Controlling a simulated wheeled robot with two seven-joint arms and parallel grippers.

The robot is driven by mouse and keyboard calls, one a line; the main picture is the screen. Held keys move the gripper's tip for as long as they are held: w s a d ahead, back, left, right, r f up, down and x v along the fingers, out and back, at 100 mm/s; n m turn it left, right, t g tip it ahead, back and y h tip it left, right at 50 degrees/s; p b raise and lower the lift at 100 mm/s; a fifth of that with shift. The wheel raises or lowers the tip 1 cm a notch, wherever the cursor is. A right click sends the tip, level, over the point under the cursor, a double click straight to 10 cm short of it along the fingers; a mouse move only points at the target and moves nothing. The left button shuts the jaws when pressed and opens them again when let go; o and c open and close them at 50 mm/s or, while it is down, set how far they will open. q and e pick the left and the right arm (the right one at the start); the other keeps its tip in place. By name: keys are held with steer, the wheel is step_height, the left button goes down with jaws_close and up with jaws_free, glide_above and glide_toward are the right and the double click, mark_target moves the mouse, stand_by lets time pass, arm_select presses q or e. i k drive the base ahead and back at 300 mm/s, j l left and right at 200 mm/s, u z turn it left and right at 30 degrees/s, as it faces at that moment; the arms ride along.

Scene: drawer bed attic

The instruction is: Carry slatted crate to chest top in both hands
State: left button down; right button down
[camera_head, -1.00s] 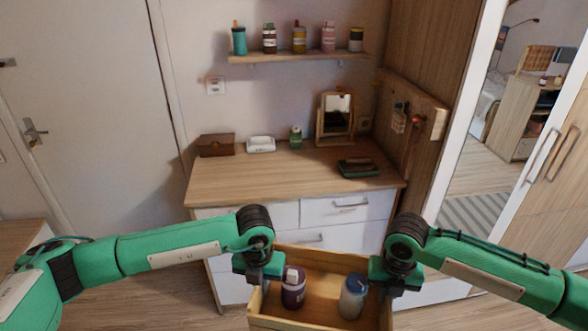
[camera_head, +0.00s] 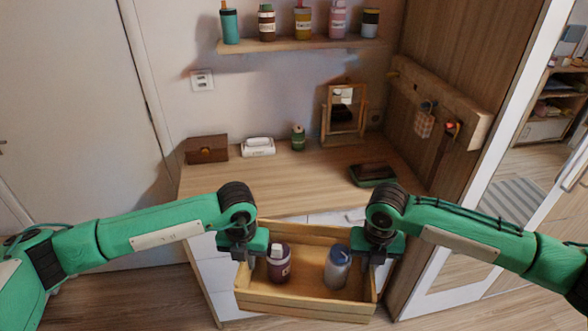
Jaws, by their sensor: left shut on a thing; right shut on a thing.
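The slatted crate (camera_head: 303,305) is a light wooden box, held about level in front of the chest of drawers. A dark purple bottle (camera_head: 279,266) and a grey-blue bottle (camera_head: 337,268) stand inside it. My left gripper (camera_head: 247,262) is shut on the crate's left side. My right gripper (camera_head: 375,262) is shut on its right side. The fingertips are partly hidden by the gripper bodies. The chest top (camera_head: 270,188) is a wooden surface just beyond the crate, with its front middle bare. The crate and my arms hide much of the white drawers.
At the chest top's back stand a brown box (camera_head: 206,149), a white tissue pack (camera_head: 258,147), a green bottle (camera_head: 298,138) and a mirror (camera_head: 343,115). A dark green tray (camera_head: 373,175) lies at the right. A wall shelf (camera_head: 300,45) holds several bottles. A peg rail (camera_head: 440,100) is at right.

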mark_target(266, 181)
steer(key=i+j, duration=0.3)
steer(key=i, duration=0.15)
steer(key=i+j, duration=0.25)
steer(key=i, duration=0.25)
steer(key=i+j, duration=0.3)
steer(key=i, duration=0.15)
